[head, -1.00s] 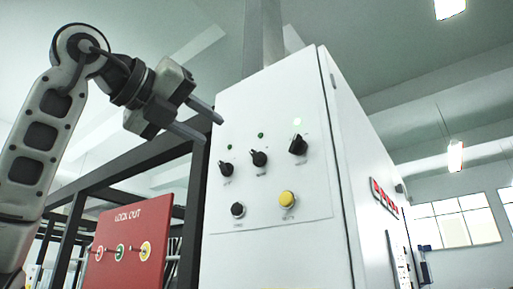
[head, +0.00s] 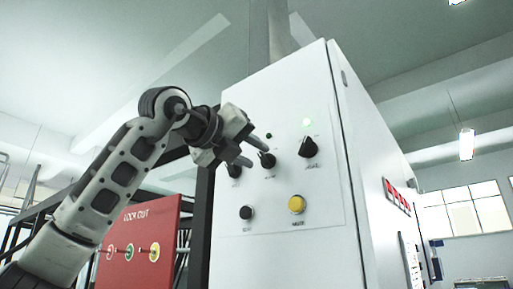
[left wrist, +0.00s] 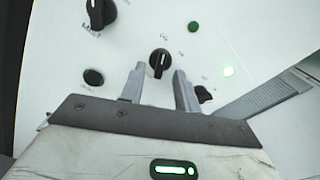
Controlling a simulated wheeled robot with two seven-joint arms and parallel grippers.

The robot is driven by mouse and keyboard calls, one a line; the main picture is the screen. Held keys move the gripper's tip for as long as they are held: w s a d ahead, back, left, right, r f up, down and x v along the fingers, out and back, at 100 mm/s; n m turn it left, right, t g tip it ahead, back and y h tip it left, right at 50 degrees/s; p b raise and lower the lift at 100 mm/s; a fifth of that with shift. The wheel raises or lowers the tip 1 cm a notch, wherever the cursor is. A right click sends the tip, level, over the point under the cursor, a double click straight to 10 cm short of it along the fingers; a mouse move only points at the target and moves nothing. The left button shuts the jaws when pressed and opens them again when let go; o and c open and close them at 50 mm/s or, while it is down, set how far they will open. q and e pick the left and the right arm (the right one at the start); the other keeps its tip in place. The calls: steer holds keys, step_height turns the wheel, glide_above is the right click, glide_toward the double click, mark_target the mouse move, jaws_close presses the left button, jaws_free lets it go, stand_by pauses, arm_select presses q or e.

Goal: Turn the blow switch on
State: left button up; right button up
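The white control panel (head: 280,100) carries three black rotary knobs in a row: a left knob (head: 234,170), a middle knob (head: 267,159) and a right knob (head: 308,147). Their labels are too small to read, so I cannot tell which one is the blow switch. My left gripper (head: 243,148) is open and empty in front of the panel, close to the middle knob. In the left wrist view its two fingers (left wrist: 159,88) are spread, with a black knob (left wrist: 159,62) just beyond and between their tips. I cannot tell whether they touch it.
A dark green lamp (head: 269,136) and a lit green lamp (head: 308,122) are above the knobs. A red lock-out board (head: 140,235) stands left of the cabinet.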

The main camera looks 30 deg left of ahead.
arm_select(q)
steer(key=shift+w, duration=0.85)
steer(key=shift+w+d, duration=0.1)
steer(key=shift+w, duration=0.1)
jaws_close()
